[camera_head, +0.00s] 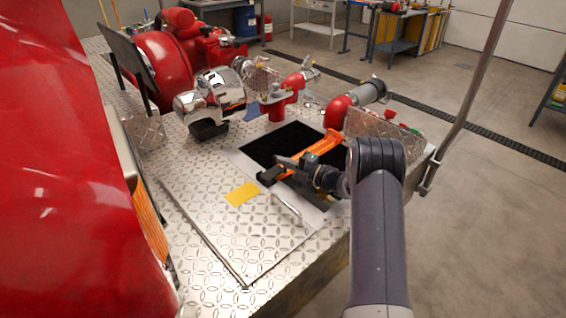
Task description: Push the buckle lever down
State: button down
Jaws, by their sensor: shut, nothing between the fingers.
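An orange lever (321,146) lies slanting across the black rectangular opening (267,145) in the metal deck. I take it to be the buckle lever. A dark block (270,177) sits at its lower left end. My gripper (283,161) reaches in from the right with its fingers pointing left, close above the lower part of the lever. The fingers are shut and look empty. My gripper and wrist hide part of the lever and opening. I cannot tell whether the fingers touch the lever.
Red pipe fittings (276,105) and a chrome fitting (216,92) stand behind the opening. A thin metal handle (287,207) rises in front. A yellow label (242,194) lies on bare tread plate (225,235). A large red body (62,150) fills the left. A grey pole (470,95) stands right.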

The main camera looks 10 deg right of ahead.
jog(key=v, duration=1)
jog(key=shift+s+d, duration=0.2)
jog(key=x, duration=0.7)
jog(key=shift+w+f, duration=0.15)
jog(key=shift+w, duration=0.15)
jog(key=shift+s+a, duration=0.1)
